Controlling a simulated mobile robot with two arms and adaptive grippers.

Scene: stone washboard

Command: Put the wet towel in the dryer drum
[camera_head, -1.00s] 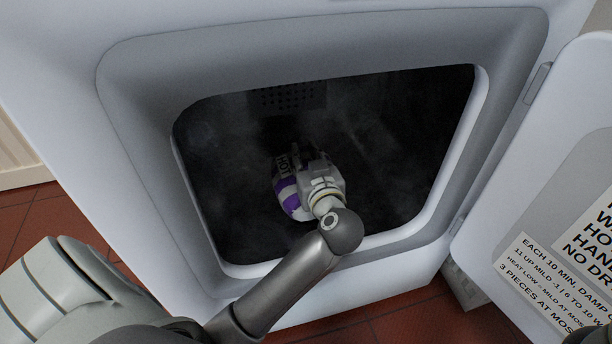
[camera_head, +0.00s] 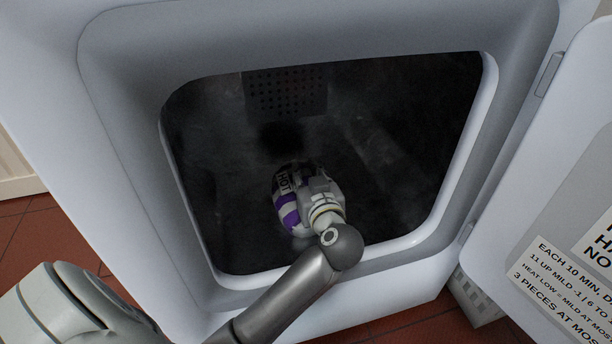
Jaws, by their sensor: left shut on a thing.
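The dryer drum (camera_head: 390,150) is dark inside and shows through the square opening of the white dryer. My left arm comes in from below and reaches over the lower rim of the opening. The gripper and wrist hide part of the towel, and the fingertips are hard to make out. I cannot tell whether the towel touches the drum floor. My right gripper is not in view.
The dryer door (camera_head: 540,200) stands open on the right, with printed notices on it. The opening's rim (camera_head: 450,190) surrounds my arm. A perforated plate (camera_head: 287,92) is at the drum's back. A light basket-like object (camera_head: 472,298) stands on the red tiled floor (camera_head: 395,325) below the door.

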